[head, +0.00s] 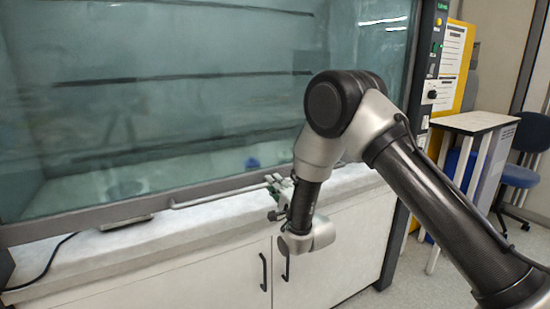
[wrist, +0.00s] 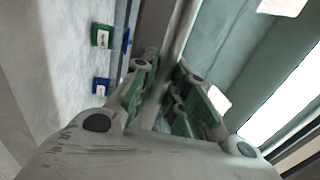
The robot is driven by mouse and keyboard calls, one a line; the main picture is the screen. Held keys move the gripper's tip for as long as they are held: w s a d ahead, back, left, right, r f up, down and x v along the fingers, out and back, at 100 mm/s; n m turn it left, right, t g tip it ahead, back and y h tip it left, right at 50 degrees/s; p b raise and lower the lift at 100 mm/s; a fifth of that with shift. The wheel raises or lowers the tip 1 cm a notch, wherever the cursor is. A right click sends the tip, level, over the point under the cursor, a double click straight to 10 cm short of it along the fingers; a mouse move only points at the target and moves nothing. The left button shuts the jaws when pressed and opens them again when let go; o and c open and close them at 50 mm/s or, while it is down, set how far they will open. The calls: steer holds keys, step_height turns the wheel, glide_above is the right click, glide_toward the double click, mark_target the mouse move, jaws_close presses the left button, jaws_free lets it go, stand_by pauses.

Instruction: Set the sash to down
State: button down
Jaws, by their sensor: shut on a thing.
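The sash (head: 190,110) is a large greenish glass pane on the fume hood. Its grey bottom rail (head: 75,226) lies low, close to the white worktop edge; I cannot tell whether a gap is left. A grey handle bar (head: 220,193) runs along the rail. My gripper (head: 277,186) is at the right end of the visible bar. In the wrist view, its green-padded fingers (wrist: 164,80) are shut on the handle bar (wrist: 180,35), one on each side. The fingers partly hide the bar there.
White cabinets (head: 225,275) with dark handles stand below the worktop (head: 185,225). A black cable (head: 45,262) hangs at the left. A control panel (head: 434,75) is right of the sash. A small table (head: 472,121) and blue chair (head: 525,160) stand farther right.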

step_height(320, 180, down, 7)
steer(key=shift+r, duration=0.15)
stand_by(0.4)
steer(key=c, duration=1.4)
jaws_free()
steer(key=v, duration=1.2)
